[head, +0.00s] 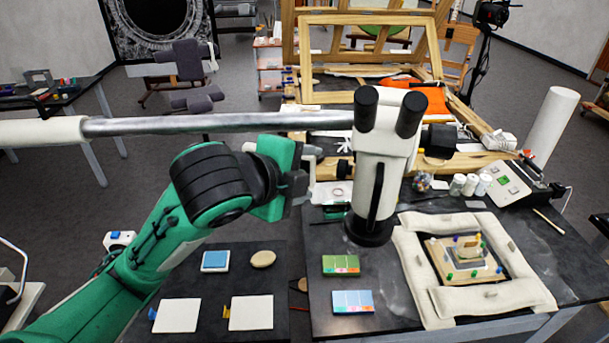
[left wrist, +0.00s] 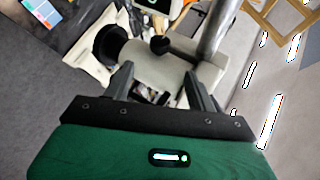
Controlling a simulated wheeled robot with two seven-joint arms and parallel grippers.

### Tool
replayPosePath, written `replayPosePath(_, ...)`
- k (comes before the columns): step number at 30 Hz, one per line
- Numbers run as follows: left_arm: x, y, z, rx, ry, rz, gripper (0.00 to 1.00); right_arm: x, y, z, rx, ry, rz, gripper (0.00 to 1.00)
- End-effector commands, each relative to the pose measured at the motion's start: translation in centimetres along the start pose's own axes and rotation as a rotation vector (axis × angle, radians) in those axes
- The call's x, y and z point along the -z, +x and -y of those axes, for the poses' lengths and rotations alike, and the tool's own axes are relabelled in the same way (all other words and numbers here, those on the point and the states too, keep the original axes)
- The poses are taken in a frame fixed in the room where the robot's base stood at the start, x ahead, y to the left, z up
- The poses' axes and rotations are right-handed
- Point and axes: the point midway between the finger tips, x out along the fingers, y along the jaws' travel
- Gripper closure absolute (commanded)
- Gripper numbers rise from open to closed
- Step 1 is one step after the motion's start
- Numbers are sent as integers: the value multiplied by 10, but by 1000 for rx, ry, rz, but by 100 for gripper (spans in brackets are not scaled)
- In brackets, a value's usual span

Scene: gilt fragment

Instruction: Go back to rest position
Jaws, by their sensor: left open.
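My left arm comes in from the left of the head view. Its green and black left gripper (head: 312,172) is just left of the white microscope (head: 382,165) on its boom arm (head: 230,123). In the left wrist view the two dark fingers of the left gripper (left wrist: 162,82) are spread apart, with the white microscope body (left wrist: 165,67) beyond them. Nothing shows clearly between the fingers. I cannot tell whether they touch the microscope. My right gripper does not show.
Below the arm, a dark table (head: 225,285) holds white tiles (head: 251,313), a blue pad and a tan oval. At right, padded cushions (head: 415,265) surround a small fragment (head: 465,257). Wooden frames (head: 365,55) stand behind. The long boom crosses above my left arm.

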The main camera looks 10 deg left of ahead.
Motion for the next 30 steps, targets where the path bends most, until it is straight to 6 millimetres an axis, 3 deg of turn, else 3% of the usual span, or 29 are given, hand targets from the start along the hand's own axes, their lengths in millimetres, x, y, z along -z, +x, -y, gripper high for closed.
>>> replayPosePath(9, 0, 1, -2, -3, -8, 0, 43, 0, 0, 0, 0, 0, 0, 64)
replayPosePath(14, -4, 10, -22, -34, -104, -3, 43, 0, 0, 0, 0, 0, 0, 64)
replayPosePath(23, -20, 36, -106, -150, -487, 41, 43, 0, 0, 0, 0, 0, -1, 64)
replayPosePath(30, -35, 44, -185, -244, -795, 139, 43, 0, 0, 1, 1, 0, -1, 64)
